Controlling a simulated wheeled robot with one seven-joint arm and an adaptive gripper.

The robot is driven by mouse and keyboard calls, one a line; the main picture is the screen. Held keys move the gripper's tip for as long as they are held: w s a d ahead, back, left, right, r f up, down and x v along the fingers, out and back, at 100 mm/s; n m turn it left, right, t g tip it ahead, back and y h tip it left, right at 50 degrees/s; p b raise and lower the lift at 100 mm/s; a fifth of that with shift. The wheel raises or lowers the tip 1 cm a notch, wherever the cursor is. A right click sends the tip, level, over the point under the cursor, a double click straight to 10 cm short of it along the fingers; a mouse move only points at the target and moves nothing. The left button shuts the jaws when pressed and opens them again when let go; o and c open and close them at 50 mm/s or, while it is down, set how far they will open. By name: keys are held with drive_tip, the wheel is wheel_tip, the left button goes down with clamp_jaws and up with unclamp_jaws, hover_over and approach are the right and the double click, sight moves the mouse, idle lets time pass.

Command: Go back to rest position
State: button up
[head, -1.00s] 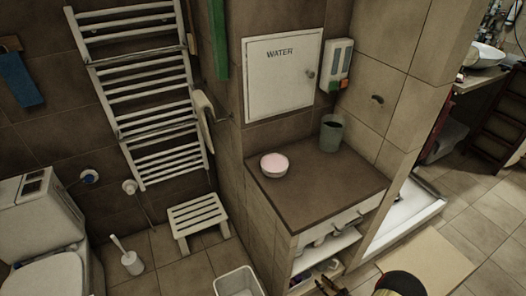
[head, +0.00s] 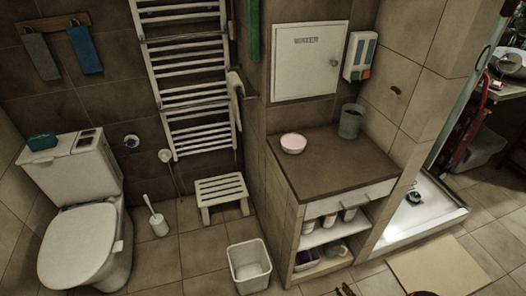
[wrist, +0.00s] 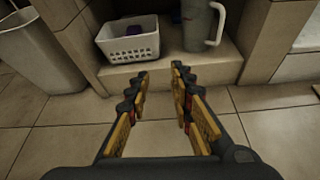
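My gripper (wrist: 160,95) is open and empty in the wrist view, its two yellow-padded fingers apart over the tiled floor. It points toward the bottom shelf of the cabinet. In the head view only a small dark part of it shows at the bottom edge (head: 345,290). A white basket (wrist: 129,42) and a grey pitcher (wrist: 203,24) with a white handle stand on the bottom shelf, beyond the fingertips. A pink-and-white bowl (head: 293,143) sits on the brown countertop (head: 325,170).
A white bin (head: 249,268) stands on the floor left of the cabinet. A white stool (head: 222,194), a toilet brush (head: 156,220) and a toilet (head: 80,245) are farther left. A beige mat (head: 437,268) lies at the right. Floor tiles around the bin are clear.

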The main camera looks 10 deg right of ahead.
drive_tip(key=s+a+r+n+g+y, duration=0.2)
drive_tip(key=s+a+n+y, duration=0.25)
drive_tip(key=a, duration=0.75)
wheel_tip(320, 180, up, 48)
drive_tip(key=n+g+p, duration=0.1)
drive_tip(key=n+g, duration=1.2)
drive_tip(key=n, duration=0.6)
drive_tip(key=s+a+r+n+t+h, duration=0.2)
drive_tip(key=a+r+n, duration=0.2)
drive_tip(key=r, duration=0.8)
drive_tip(key=s+a+r+n+t+h+p, duration=0.1)
drive_tip(key=a+r+n, duration=0.3)
drive_tip(key=a+r, duration=0.5)
drive_tip(key=s+a+r+n+t+h+p, duration=0.1)
drive_tip(key=s+a+r+n+t+h, duration=0.2)
drive_tip(key=r, duration=1.2)
drive_tip(key=a+n+t, duration=0.1)
drive_tip(key=a, duration=0.2)
drive_tip(key=shift+a+r, duration=0.15)
drive_tip(key=shift+a, duration=0.15)
